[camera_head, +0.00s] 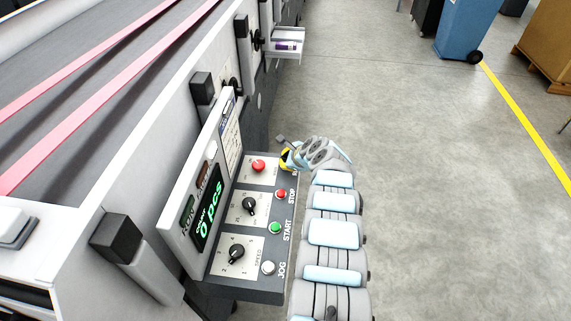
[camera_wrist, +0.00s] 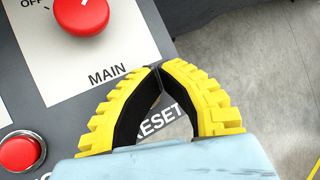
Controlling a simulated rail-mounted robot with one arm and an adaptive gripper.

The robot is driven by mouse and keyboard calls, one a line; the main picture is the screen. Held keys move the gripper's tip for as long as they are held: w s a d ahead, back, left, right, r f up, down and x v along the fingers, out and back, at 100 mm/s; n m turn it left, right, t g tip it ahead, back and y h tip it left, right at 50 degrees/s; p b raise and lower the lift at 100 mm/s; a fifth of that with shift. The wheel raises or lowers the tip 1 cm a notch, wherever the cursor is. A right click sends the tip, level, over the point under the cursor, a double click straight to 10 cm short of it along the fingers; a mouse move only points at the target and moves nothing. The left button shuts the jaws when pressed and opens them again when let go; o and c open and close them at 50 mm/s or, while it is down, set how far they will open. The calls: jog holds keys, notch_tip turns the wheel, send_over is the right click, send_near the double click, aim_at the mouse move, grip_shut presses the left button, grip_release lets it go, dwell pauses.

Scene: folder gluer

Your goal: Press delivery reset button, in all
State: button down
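The control panel (camera_head: 262,283) holds the buttons and knobs. The word RESET (camera_wrist: 158,120) shows between my fingers in the wrist view. No reset button shows in either view; my gripper covers that corner of the panel. My gripper (camera_wrist: 158,68) has yellow ribbed fingers with black inner pads. Its tips meet over the panel's edge beside the MAIN plate, with nothing seen between them. In the head view my gripper (camera_head: 287,158) is at the panel's far right corner. Whether the tips touch the panel cannot be told.
The red MAIN knob (camera_head: 258,166) sits left of my gripper; it also shows in the wrist view (camera_wrist: 81,14). The red STOP button (camera_head: 281,194), green START button (camera_head: 275,228) and white JOG button (camera_head: 268,268) line the panel's right side. The display (camera_head: 208,213) reads 0 pcs. Open floor lies right.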

jog(key=shift+r+p, duration=0.85)
jog(key=shift+p, duration=0.05)
notch_tip(320, 180, up, 5)
jog(key=p, duration=0.5)
dwell(0.7)
